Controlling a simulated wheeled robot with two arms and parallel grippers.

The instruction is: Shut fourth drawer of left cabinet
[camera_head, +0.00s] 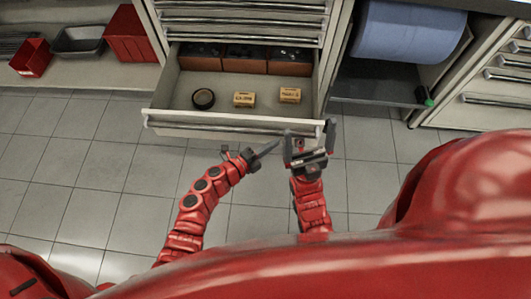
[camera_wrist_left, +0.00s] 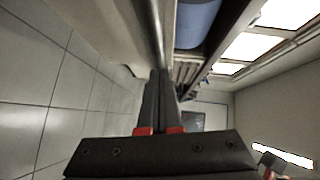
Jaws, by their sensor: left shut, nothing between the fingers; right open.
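An open drawer (camera_head: 215,98) of the cabinet (camera_head: 172,22) is pulled out toward me, below several shut drawers. Its front has a long metal handle (camera_head: 215,124). My left gripper (camera_head: 266,149) is shut and empty, just in front of the drawer front, below the handle's right half. In the left wrist view its fingers (camera_wrist_left: 157,98) are together, with a pale panel and metal bar close by. My right gripper (camera_head: 308,138) is open, its fingers on either side of the drawer front's right end; I cannot tell whether it touches.
The drawer holds a black tape roll (camera_head: 203,99), two small boxes (camera_head: 244,99) and several brown bins (camera_head: 245,60) at the back. Right are a blue roll (camera_head: 408,32) and another cabinet (camera_head: 490,85). Left, a shelf carries red bins (camera_head: 130,35) and a grey tray (camera_head: 80,40). The tiled floor is clear.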

